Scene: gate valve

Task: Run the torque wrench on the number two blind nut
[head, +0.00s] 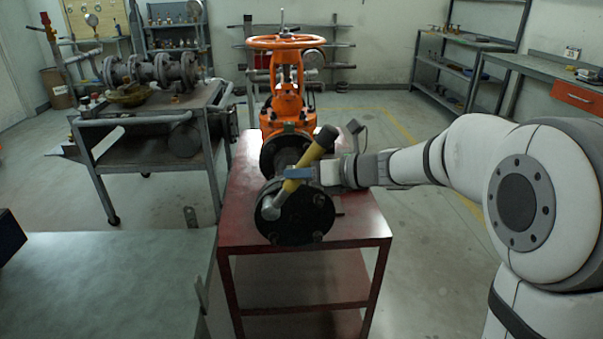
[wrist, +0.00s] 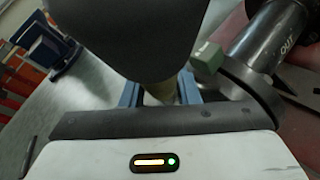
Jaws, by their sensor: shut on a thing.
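The orange gate valve (head: 287,95) stands on the red table, with a black blind flange (head: 305,222) at its near end. Several nuts show on the flange face; I cannot tell which is number two. My gripper (head: 299,174) is shut on the torque wrench (head: 312,158), around its yellow shaft. The wrench slants, dark grip up to the right and grey head (head: 271,208) down at the flange's upper left. I cannot tell whether the head is seated on a nut. In the wrist view, the blue fingers (wrist: 160,94) flank the shaft, and a large dark shape covers the top middle.
The red table (head: 353,228) carries the valve. A grey cart (head: 150,125) with pipe fittings stands to the left, and a grey-green bench top (head: 110,280) at the near left. A pipe marked OUT (wrist: 268,48) is close by in the wrist view. Floor is clear behind at right.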

